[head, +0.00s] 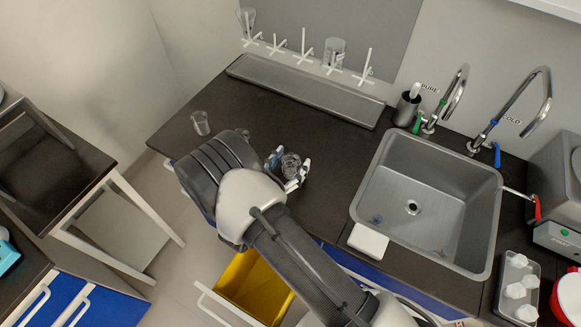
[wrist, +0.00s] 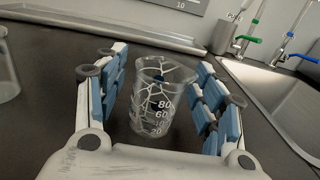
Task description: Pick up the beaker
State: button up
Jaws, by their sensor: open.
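A clear glass beaker (wrist: 158,98) with white volume marks stands upright on the dark counter in the wrist view. My gripper (wrist: 160,88) is open, with its blue-padded fingers on either side of the beaker; gaps show between the pads and the glass. In the head view the beaker (head: 291,164) shows between the fingertips of my gripper (head: 287,168), partly hidden by them. A second clear beaker (head: 201,123) stands to the left on the counter; its edge shows at the far left of the wrist view (wrist: 6,68).
A sink (head: 428,200) with taps lies to the right. A drip tray (head: 305,91) runs along the back under a rack with glassware (head: 334,52). A steel holder (head: 406,109) stands beside the taps. An open yellow-lined drawer (head: 252,287) is below the counter. Counter between gripper and tray is clear.

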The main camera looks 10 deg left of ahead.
jog(key=shift+c, duration=0.3)
jog(key=c, duration=1.1)
jog(key=shift+r, duration=0.15)
notch_tip(320, 180, up, 20)
jog(key=p, duration=0.5)
